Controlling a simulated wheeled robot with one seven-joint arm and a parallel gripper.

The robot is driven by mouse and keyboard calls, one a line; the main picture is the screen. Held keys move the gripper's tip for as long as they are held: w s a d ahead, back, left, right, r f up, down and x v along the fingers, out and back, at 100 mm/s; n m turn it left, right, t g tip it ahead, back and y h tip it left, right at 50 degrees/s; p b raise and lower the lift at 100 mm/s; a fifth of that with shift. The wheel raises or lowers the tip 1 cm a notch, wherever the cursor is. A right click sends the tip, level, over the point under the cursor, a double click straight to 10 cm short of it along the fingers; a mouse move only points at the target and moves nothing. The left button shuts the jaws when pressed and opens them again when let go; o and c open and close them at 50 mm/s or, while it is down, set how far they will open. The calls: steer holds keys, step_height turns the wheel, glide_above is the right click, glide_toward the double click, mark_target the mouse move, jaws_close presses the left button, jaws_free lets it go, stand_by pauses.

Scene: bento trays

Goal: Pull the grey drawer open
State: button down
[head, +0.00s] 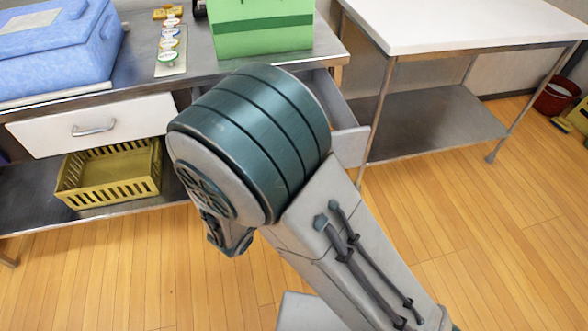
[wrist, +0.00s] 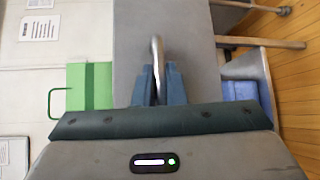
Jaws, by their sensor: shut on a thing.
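The grey drawer (head: 340,104) stands partly open under the right part of the metal counter in the head view; its side wall and a front corner show, and my arm hides the rest. In the wrist view a plain grey face, which looks like the drawer front (wrist: 190,40), fills the middle. A metal bar handle (wrist: 156,48) stands out from it. My gripper (wrist: 160,74) is shut on this handle, with a blue finger on each side. The head view hides my gripper behind my arm.
A white-fronted drawer (head: 93,125) is shut at left, above a yellow basket (head: 110,174) on the lower shelf. A green box (head: 262,30) and a blue cooler (head: 55,42) stand on the counter (head: 140,70). A white table (head: 460,22) stands at right. The wooden floor in front looks clear.

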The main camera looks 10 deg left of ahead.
steer(key=c, duration=1.5)
jaws_free()
steer(key=shift+s+a, duration=0.1)
steer(key=v, duration=1.3)
steer(key=shift+s, duration=0.25)
steer(key=shift+r, duration=0.2)
